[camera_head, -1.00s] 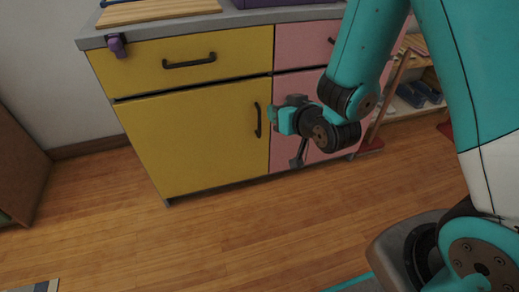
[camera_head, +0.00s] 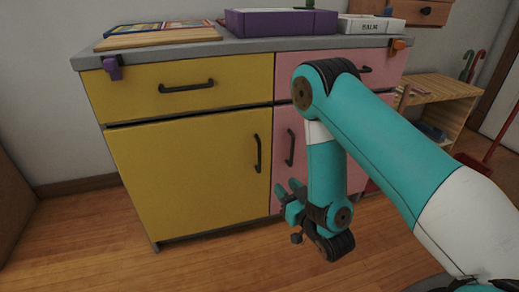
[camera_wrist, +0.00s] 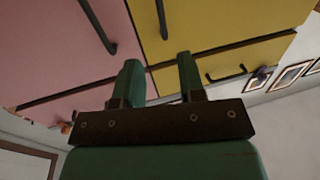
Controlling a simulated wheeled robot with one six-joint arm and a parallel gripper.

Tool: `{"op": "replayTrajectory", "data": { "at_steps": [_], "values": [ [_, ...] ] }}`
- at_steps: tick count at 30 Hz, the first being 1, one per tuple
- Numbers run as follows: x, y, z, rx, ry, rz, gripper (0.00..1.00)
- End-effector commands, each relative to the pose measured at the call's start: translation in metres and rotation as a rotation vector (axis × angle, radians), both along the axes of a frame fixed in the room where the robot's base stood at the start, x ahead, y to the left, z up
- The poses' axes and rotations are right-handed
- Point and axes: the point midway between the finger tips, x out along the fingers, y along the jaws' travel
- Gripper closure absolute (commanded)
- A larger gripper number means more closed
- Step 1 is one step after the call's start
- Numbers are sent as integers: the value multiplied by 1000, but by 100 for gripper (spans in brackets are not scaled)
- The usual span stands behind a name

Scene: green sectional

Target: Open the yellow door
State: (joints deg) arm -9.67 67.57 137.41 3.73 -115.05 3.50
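The yellow door (camera_head: 188,180) is the lower left front of the cabinet and looks shut. Its dark upright handle (camera_head: 257,153) is near the door's right edge. My gripper (camera_head: 289,190) is below and right of this handle, in front of the cabinet near the yellow-pink seam. In the wrist view my gripper (camera_wrist: 160,80) has its two green fingers apart with nothing between them. The yellow door (camera_wrist: 215,22) and its handle (camera_wrist: 161,18) show beyond the fingers. The handle lies ahead of the gap, apart from the fingers.
A yellow drawer (camera_head: 180,88) with its own handle is above the door. A pink door (camera_head: 283,188) with a handle (camera_head: 290,148) stands right beside it. A purple box (camera_head: 280,22) is on the counter. Floor in front of the yellow door is clear.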

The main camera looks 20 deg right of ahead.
Motion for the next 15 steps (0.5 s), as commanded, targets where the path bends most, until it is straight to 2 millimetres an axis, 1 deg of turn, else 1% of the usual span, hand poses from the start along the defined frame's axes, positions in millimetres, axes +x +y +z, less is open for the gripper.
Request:
{"op": "replayTrajectory", "data": {
  "at_steps": [1,5,7,15],
  "values": [
    [2,1,8,0,2,0,63],
    [7,2,7,-1,3,0,63],
    [24,5,-3,1,-7,1,63],
    [85,17,-4,1,-7,1,63]
  ]
}}
